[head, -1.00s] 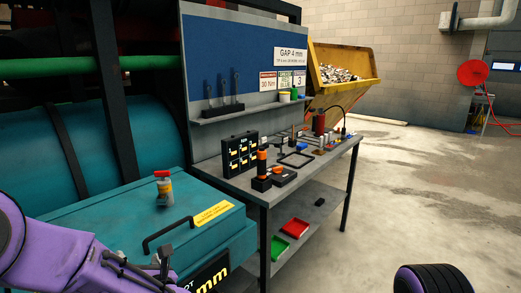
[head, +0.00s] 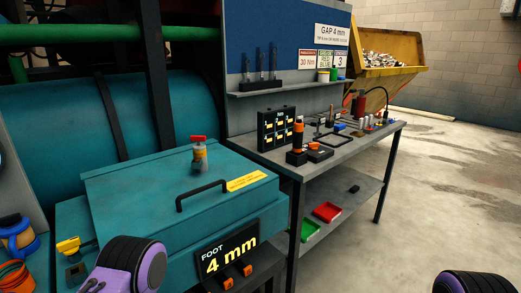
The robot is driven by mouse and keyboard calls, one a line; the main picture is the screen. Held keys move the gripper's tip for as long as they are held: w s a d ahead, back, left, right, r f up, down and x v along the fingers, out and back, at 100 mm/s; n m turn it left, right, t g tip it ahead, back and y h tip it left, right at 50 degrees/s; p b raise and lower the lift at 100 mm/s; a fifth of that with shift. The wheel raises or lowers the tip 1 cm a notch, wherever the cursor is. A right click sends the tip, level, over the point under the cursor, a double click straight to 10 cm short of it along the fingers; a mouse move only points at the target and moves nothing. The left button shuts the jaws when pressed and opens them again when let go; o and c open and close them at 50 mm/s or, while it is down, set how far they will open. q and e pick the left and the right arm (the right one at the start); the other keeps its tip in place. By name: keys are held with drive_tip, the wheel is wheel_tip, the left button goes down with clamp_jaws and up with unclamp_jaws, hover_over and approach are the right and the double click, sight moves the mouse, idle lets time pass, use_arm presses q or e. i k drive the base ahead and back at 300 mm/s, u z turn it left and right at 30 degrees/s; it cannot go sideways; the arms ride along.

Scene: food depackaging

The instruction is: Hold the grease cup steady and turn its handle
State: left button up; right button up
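The grease cup (head: 200,160) stands upright on the teal box lid, with a grey and yellowish body. Its red handle (head: 198,138) sits across the top as a short bar. Nothing touches the cup. A purple and black part of my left arm shows at the bottom left, in front of the teal box and well short of the cup. My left gripper cannot be made out. Only a dark rounded part of my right arm shows at the bottom right corner, and my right gripper is out of the picture.
The teal box (head: 120,192) has a black bar handle (head: 202,195) in front of the cup. A grey workbench (head: 345,153) with tools stands to the right. A yellow-topped device (head: 68,246) sits at lower left. Open floor (head: 450,190) lies at right.

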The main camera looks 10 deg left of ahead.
sight(199, 139)
drive_tip(key=z, duration=1.55)
drive_tip(key=i, duration=1.5)
drive_tip(key=u, duration=3)
